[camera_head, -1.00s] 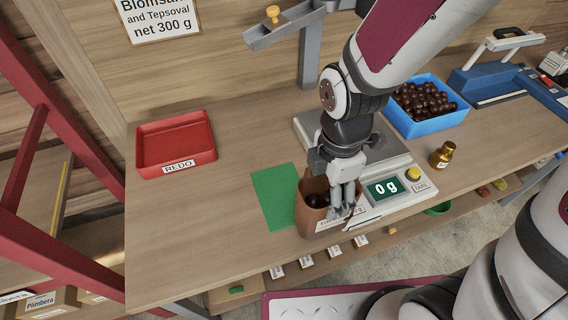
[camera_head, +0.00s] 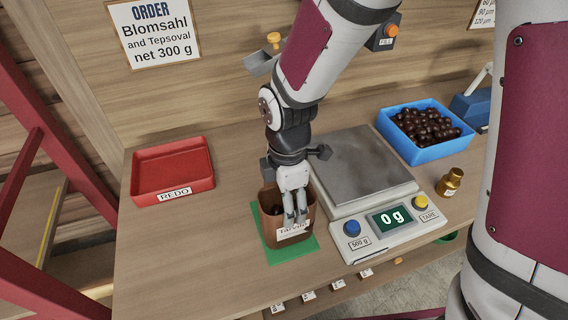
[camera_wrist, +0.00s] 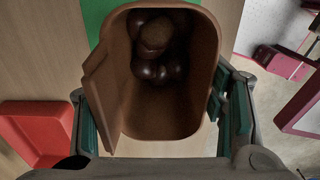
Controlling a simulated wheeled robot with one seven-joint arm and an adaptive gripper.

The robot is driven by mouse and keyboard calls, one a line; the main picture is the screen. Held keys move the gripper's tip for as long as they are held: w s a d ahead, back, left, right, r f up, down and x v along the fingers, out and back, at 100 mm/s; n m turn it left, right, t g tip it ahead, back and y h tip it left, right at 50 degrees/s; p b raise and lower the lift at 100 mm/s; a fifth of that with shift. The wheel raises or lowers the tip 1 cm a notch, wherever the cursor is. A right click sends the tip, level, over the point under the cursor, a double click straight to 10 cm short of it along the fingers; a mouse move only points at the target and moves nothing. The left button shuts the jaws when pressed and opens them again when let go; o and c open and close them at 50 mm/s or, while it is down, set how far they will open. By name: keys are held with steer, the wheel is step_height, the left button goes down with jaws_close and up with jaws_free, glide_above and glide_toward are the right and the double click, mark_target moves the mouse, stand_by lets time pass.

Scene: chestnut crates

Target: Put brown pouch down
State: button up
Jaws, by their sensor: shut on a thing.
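The brown pouch (camera_head: 269,228) is upright and open at the top, with a white label on its front and several dark chestnuts inside. In the head view it is over the green mat (camera_head: 307,248); I cannot tell whether its base touches the mat. My gripper (camera_head: 295,215) is shut on the pouch's near wall side. In the wrist view the pouch (camera_wrist: 160,110) sits between my finger pads (camera_wrist: 160,118), its mouth facing the camera. The green mat (camera_wrist: 97,18) shows past its far edge.
A scale (camera_head: 362,168) reading 0 g stands just right of the pouch. Bare table lies between tray and mat.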

steer(key=shift+f, duration=0.55)
steer(key=shift+f, duration=0.15)
steer(key=o, duration=1.9)
step_height(320, 180, up, 12)
steer(key=s+d+r+m+t, duration=0.1)
steer(key=s+d+r+m, duration=0.2)
steer(key=m, duration=0.4)
steer(key=s+d+r+m+t, duration=0.2)
steer(key=s+d+r+m, duration=0.2)
steer(key=d+m, duration=0.3)
steer(key=s+d+r+m+t, duration=0.2)
steer(key=s+d+r+m, duration=0.1)
steer(key=d+r+m, duration=0.2)
steer(key=shift+s+d+m, duration=0.3)
steer(key=shift+d+m, duration=0.3)
steer(key=shift+m, duration=0.5)
